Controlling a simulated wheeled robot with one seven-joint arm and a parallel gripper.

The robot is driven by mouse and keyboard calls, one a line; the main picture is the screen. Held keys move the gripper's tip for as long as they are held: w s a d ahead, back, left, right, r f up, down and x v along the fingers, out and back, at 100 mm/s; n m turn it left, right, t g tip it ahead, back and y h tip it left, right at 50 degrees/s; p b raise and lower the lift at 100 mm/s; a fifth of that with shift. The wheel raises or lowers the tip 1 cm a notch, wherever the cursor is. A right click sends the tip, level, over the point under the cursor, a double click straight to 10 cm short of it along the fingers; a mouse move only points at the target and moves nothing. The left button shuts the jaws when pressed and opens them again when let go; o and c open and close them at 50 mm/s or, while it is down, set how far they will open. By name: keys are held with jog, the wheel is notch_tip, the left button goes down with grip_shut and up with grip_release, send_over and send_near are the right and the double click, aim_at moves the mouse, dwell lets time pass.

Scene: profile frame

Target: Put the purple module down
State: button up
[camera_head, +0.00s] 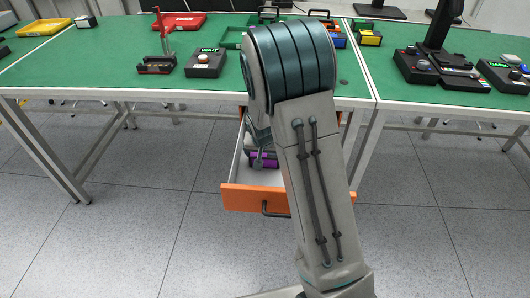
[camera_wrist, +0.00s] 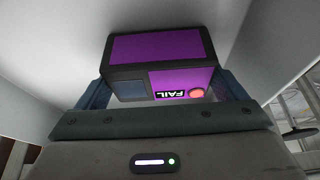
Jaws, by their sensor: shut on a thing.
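The purple module (camera_wrist: 160,48) is a box with purple faces, dark edges, a dark screen, a red button and a "FAIL" label. My gripper (camera_wrist: 162,88) is shut on it, one finger on each side. In the head view the module (camera_head: 265,160) shows partly, inside or just over the open drawer (camera_head: 236,182) with the orange front. Light drawer walls surround it in the wrist view. My arm hides much of the drawer's right side. I cannot tell whether the module touches the drawer floor.
More devices (camera_head: 430,65) stand on the right table. The floor in front is clear.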

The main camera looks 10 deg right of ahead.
jog(key=o, duration=0.8)
jog(key=shift+r, duration=0.2)
jog(key=v, duration=1.1)
jog(key=s+r+n, duration=0.1)
jog(key=s+r, duration=0.1)
jog(key=s, duration=0.6)
jog(key=s+r+n+g+y, duration=0.1)
jog(key=s+r, duration=0.2)
jog(key=s, duration=0.4)
jog(key=s+r+n+g+p, duration=0.1)
jog(key=s+r, duration=0.1)
jog(key=s, duration=0.6)
jog(key=shift+s+d+r+n+y, duration=0.3)
jog(key=shift+s+d+r+n, duration=0.1)
